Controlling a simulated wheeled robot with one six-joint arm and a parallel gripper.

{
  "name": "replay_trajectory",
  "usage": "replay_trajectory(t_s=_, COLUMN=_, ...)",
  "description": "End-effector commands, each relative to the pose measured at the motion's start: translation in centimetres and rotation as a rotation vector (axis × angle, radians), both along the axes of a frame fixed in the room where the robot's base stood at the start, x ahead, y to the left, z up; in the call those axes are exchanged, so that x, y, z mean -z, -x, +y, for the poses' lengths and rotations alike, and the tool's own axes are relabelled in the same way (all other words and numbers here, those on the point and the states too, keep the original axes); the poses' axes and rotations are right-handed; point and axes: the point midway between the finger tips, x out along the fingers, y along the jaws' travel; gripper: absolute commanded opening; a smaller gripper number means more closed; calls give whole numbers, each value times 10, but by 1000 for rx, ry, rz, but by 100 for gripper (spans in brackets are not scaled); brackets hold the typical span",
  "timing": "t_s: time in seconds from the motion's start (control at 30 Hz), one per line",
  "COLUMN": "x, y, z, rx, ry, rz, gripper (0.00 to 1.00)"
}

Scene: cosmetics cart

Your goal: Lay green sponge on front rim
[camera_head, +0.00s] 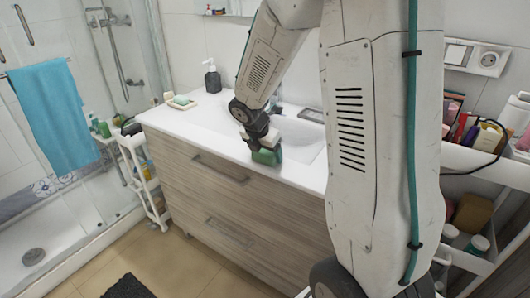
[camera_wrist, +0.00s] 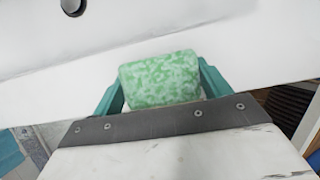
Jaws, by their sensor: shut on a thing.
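My gripper (camera_head: 265,146) is low over the front of the white washbasin counter (camera_head: 187,119), close to its front edge. In the wrist view the teal fingers of my gripper (camera_wrist: 160,85) are on both sides of the green sponge (camera_wrist: 160,78), shut on it. The sponge is mottled green and white with rounded corners. In the head view the green sponge (camera_head: 267,157) shows under the gripper at the front rim. I cannot tell whether it touches the rim. The basin (camera_wrist: 150,40) and its dark drain (camera_wrist: 72,5) lie beyond it in the wrist view.
A soap dispenser (camera_head: 212,76) and a soap dish (camera_head: 182,102) stand at the counter's back left. A cart with cosmetics (camera_head: 470,160) stands at the right, partly hidden by my arm. A narrow white shelf (camera_head: 140,170) stands left of the cabinet. The left front counter is clear.

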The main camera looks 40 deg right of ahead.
Motion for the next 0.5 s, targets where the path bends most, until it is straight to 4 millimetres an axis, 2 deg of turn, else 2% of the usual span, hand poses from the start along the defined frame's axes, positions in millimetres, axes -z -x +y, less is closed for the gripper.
replay_trajectory(t_s=0.13, x=4, y=0, z=0, rx=-1, ry=0, rz=1, gripper=58)
replay_trajectory(t_s=0.17, x=3, y=0, z=0, rx=-1, ry=0, rz=0, gripper=85)
replay_trajectory(t_s=0.2, x=3, y=0, z=0, rx=-1, ry=0, rz=0, gripper=96)
replay_trajectory(t_s=0.23, x=3, y=0, z=0, rx=0, ry=0, rz=0, gripper=98)
replay_trajectory(t_s=0.5, x=2, y=0, z=0, rx=0, ry=0, rz=0, gripper=98)
